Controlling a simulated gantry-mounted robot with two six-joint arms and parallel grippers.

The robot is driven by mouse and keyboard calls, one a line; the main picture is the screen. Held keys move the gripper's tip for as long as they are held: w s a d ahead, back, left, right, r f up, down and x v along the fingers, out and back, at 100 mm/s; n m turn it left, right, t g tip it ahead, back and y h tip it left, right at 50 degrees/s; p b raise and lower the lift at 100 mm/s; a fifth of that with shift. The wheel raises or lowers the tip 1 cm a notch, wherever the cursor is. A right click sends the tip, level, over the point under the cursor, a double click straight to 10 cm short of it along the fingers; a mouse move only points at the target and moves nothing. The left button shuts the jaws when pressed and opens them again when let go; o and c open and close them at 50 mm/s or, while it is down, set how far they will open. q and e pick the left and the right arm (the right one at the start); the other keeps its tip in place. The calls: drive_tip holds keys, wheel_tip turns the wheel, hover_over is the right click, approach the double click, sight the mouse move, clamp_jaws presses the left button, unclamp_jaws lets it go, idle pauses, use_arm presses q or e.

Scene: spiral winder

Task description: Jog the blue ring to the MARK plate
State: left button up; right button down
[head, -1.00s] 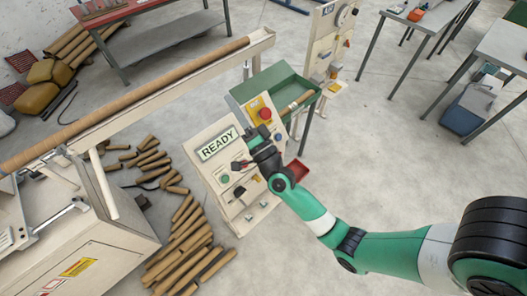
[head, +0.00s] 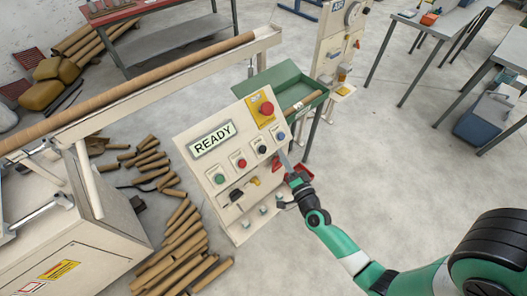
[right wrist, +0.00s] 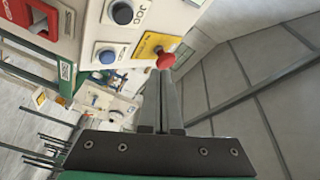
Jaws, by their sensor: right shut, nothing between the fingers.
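A cream control panel (head: 205,160) has a READY display (head: 213,138) and a row of green (head: 219,178), red (head: 241,162), black (head: 262,149) and blue (head: 281,136) buttons. The right wrist view shows the black button (right wrist: 122,12) beside a label reading JOG, and the blue button (right wrist: 107,56). My right gripper (head: 284,158) is shut and empty at the panel's right edge, just right of the black and blue buttons. Its closed fingers (right wrist: 161,100) show in the wrist view. I cannot make out a blue ring or a MARK plate. My left gripper is out of view.
A red mushroom button (head: 266,108) sits on a yellow plate at the panel's top. A long brown tube (head: 130,88) lies along the machine's beam. A green tray (head: 275,82) stands behind the panel. Loose brown tubes (head: 180,240) cover the floor left of it.

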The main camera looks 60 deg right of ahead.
drive_tip(key=b, duration=0.5)
approach(263, 146)
drive_tip(key=w+d+r, duration=0.2)
drive_tip(key=w+d, duration=0.1)
drive_tip(key=shift+w+d+f+b, duration=0.1)
drive_tip(key=shift+w+f+b, duration=0.15)
drive_tip(key=shift+w+b, duration=0.2)
drive_tip(key=shift+w+f, duration=0.1)
idle(1.4)
drive_tip(key=shift+w+d+f, duration=0.1)
drive_tip(key=shift+w+f, duration=0.1)
drive_tip(key=shift+w, duration=0.05)
drive_tip(key=shift+w+d+f+b, duration=0.1)
drive_tip(key=shift+w+f+b, duration=0.2)
drive_tip(key=shift+b, duration=0.25)
idle(0.4)
idle(0.4)
drive_tip(key=shift+s+a+r+p, duration=0.25)
drive_tip(key=shift+s+r+p, duration=0.35)
drive_tip(key=shift+p, duration=0.15)
